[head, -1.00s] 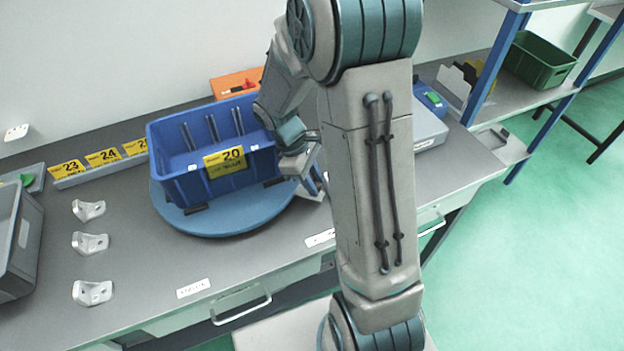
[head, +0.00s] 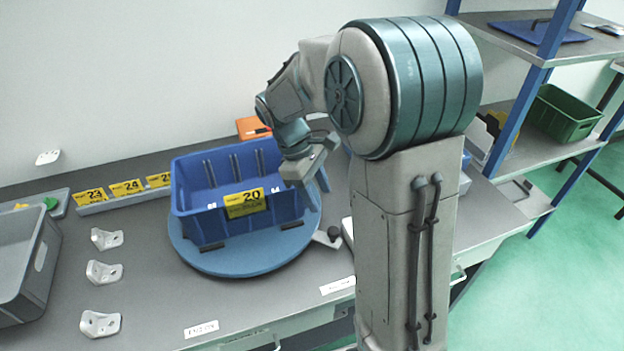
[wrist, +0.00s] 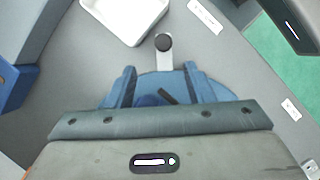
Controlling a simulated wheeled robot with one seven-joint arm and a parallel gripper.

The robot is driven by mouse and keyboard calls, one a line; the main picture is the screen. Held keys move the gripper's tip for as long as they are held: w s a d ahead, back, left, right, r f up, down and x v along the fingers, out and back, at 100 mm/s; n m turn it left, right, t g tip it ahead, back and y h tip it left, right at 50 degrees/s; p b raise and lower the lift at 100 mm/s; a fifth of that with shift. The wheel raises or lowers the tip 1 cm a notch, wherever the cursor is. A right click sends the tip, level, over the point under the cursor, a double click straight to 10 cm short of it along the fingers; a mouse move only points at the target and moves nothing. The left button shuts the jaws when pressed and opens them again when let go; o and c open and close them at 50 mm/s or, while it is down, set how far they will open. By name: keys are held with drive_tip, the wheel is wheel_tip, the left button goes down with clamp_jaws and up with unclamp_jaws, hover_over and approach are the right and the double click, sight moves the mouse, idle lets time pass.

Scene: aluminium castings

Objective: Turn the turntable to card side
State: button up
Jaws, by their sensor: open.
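The turntable (head: 235,262) is a round blue disc on the grey bench. A blue bin (head: 208,231) stands on it, with a yellow card (head: 244,203) marked 20 on the wall facing the bench front. A lever with a dark knob (head: 333,233) sticks out from the disc's right side; the knob also shows in the wrist view (wrist: 163,43). My gripper (head: 320,184) is open and empty, above the disc's right edge beside the bin. In the wrist view its two fingers (wrist: 158,84) are apart over the disc, with the lever ahead of them.
Several metal brackets (head: 104,272) lie left of the turntable, beside a grey bin (head: 22,262). Yellow number cards (head: 127,188) stand on a rail behind. A white tray (wrist: 125,14) lies beyond the knob in the wrist view. A shelf rack (head: 520,110) stands right.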

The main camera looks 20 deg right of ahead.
drive_tip(key=v, duration=0.3)
drive_tip(key=shift+w+a+r, duration=0.1)
drive_tip(key=shift+r, duration=0.25)
drive_tip(key=s+r+m+t+y, duration=0.2)
drive_tip(key=s+m+t, duration=0.4)
drive_tip(key=s, duration=1)
drive_tip(key=m+y, duration=0.1)
drive_tip(key=m, duration=0.2)
drive_tip(key=shift+a+m, duration=0.4)
